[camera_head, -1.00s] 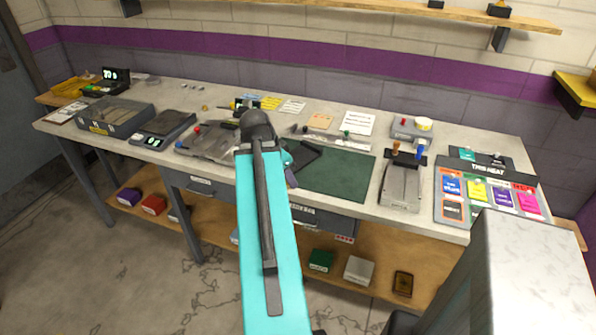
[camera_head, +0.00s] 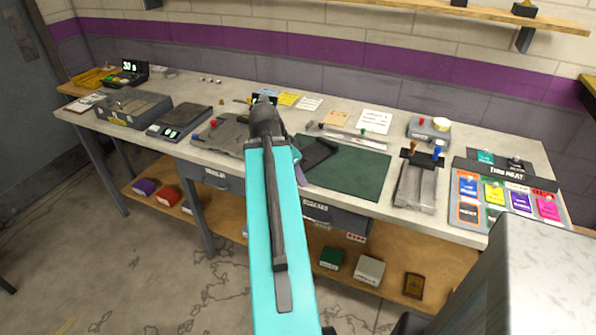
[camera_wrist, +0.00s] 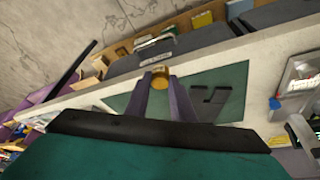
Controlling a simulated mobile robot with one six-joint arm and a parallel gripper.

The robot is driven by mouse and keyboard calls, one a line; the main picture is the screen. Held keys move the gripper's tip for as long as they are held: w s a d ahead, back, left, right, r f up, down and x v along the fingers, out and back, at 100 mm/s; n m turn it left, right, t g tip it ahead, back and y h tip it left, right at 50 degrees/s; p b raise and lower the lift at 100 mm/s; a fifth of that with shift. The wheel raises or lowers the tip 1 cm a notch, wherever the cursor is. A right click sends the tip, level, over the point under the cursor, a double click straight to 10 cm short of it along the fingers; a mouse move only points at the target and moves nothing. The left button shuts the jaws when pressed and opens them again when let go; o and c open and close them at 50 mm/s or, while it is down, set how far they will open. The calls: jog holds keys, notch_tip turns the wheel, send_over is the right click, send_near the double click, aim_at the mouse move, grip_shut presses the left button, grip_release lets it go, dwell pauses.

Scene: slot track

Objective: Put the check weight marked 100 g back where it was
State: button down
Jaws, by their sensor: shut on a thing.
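My gripper (camera_wrist: 160,84) has two purple fingers shut on a small brass-coloured weight (camera_wrist: 160,74) in the wrist view. The weight sits between the fingertips, above the bench by the green mat (camera_wrist: 205,76). Its marking cannot be read, so I cannot tell whether it is the 100 g one. In the head view my arm hides the weight, and only a bit of purple finger shows at the arm's right side. Small silver pieces (camera_head: 210,80) and a small brass-coloured piece (camera_head: 222,101) lie at the back left of the bench.
A grey case (camera_head: 150,102) and a flat scale (camera_head: 184,115) stand on the left. A black display unit (camera_head: 130,72) is behind them. The green mat (camera_head: 350,175) is mid-bench, with a slotted fixture (camera_head: 415,190) and a colour-card board (camera_head: 495,222) to the right.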

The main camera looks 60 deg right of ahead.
jog(key=w+a+r+n+t, duration=0.2)
jog(key=w+a+n, duration=0.4)
jog(key=w+a, duration=0.55)
jog(key=w+a+r+n+t, duration=0.2)
jog(key=w+a+n, duration=0.5)
jog(key=w, duration=0.7)
jog(key=w+a+r+n+t+y, duration=0.1)
jog(key=w+a+n, duration=0.2)
jog(key=a, duration=0.7)
jog(key=w+a+r+n+y, duration=0.1)
jog(key=w+a+n, duration=0.3)
jog(key=a, duration=0.7)
jog(key=w+a+r+n+t+y, duration=0.1)
jog(key=w+a+r+n, duration=0.2)
jog(key=a, duration=0.7)
jog(key=shift+w+a+n+t+y, duration=0.3)
jog(key=shift+w+n, duration=0.1)
jog(key=shift+w, duration=0.3)
jog(key=shift+d, duration=0.1)
